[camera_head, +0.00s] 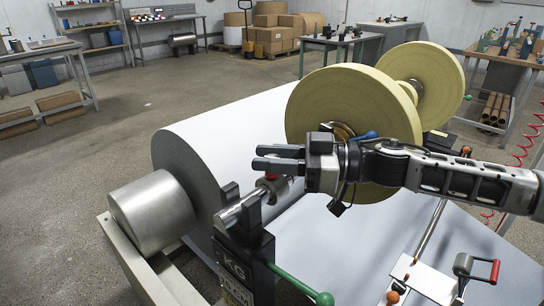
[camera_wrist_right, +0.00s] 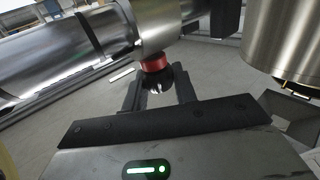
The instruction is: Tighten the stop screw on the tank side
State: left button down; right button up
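The stop screw shows in the right wrist view as a dark round knob (camera_wrist_right: 158,80) under a red ring (camera_wrist_right: 153,62), on a bright metal collar (camera_wrist_right: 160,25). In the head view the red part (camera_head: 268,177) sits on the collar (camera_head: 278,187) around a metal shaft (camera_head: 240,211). My right gripper (camera_head: 278,158) reaches in from the right, just above the collar. Its two fingers are apart, and in the wrist view (camera_wrist_right: 159,92) they lie on either side of the knob. I cannot tell whether they touch it. My left gripper is out of view.
The shaft rests in a dark bracket (camera_head: 245,240) with a green handle (camera_head: 300,283). A large white roll (camera_head: 215,140) with a metal cylinder (camera_head: 153,210) stands left. Yellow discs (camera_head: 345,95) stand behind my right gripper. The floor at left (camera_head: 60,190) is clear.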

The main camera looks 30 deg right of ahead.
jog(key=shift+c, duration=1.4)
